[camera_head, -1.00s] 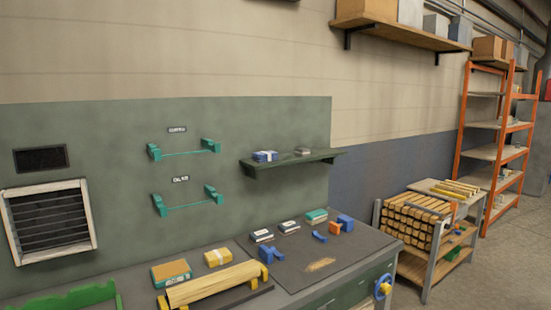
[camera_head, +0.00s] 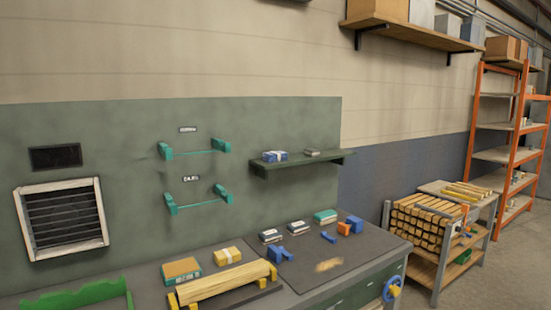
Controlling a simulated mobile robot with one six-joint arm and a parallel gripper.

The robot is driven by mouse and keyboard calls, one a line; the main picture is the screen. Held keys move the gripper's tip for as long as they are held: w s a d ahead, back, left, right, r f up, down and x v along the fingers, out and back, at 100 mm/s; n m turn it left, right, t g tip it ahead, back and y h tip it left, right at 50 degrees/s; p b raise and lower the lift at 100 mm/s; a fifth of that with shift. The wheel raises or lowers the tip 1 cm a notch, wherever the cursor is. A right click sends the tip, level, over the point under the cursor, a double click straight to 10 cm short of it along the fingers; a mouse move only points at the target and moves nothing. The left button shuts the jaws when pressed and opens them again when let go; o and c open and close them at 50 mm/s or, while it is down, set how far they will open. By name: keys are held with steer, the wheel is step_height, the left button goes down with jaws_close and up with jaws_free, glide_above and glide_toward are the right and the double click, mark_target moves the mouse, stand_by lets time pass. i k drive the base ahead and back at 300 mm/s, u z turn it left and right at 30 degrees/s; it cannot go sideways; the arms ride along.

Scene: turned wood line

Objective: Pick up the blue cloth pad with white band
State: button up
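A folded blue cloth pad with a white band (camera_head: 275,156) lies on the left part of the small dark green wall shelf (camera_head: 300,166). A smaller grey item (camera_head: 312,152) lies to its right on the same shelf, apart from it. My gripper is not in view, so its state does not show.
Below the shelf is a workbench (camera_head: 350,258) with a turned wood piece (camera_head: 225,284), a yellow pack (camera_head: 227,256), a green-and-brown box (camera_head: 181,270) and several small blocks. Teal wall brackets (camera_head: 197,150) are left of the shelf. A wood cart (camera_head: 455,262) stands at right.

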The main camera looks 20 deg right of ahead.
mark_target(272, 156)
steer(key=z, duration=1.35)
steer(key=k, duration=0.1)
steer(key=u, duration=2.85)
steer(key=k, duration=0.25)
steer(key=u, duration=2.6)
steer(key=k, duration=1.1)
steer(key=u, duration=0.2)
